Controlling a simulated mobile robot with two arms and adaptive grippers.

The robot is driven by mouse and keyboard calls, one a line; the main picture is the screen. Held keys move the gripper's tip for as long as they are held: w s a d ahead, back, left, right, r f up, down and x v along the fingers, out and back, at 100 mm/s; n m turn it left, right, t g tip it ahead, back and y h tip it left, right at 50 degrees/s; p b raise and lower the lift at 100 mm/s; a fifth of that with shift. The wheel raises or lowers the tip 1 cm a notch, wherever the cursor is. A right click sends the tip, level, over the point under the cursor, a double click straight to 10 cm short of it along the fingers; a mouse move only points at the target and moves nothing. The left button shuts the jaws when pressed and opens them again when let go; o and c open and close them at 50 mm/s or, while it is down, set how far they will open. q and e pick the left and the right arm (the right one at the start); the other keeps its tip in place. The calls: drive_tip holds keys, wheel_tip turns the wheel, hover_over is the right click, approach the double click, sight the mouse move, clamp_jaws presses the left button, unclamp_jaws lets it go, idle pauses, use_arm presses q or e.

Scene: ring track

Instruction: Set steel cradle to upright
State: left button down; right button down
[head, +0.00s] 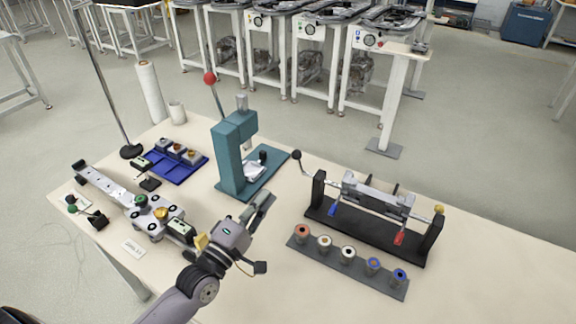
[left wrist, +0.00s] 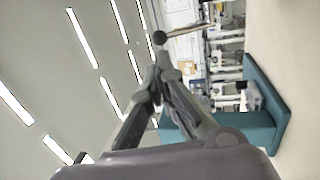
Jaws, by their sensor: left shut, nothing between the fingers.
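The steel cradle (head: 378,197) is a grey metal trough held between the two black end posts of a black stand (head: 365,231), at the right of the bench. A blue lever (head: 333,208) and a red lever (head: 401,237) hang at its front. A crank with a black ball knob (head: 296,155) sticks out past the left post. My left gripper (head: 266,200) is over the bench, left of the stand and apart from it. Its fingers are closed together with nothing between them, as the left wrist view also shows (left wrist: 158,75). My right gripper is not seen.
A teal press (head: 229,160) with a red-ball lever stands behind my left gripper. A grey strip (head: 380,283) with several coloured rollers lies before the stand. A blue tray (head: 163,168) and a rail fixture (head: 105,183) are at left. The right bench end is clear.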

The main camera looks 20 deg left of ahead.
use_arm(q)
drive_tip(key=p+x, duration=0.2)
drive_tip(key=x, duration=0.9)
drive_tip(key=shift+r, duration=0.1)
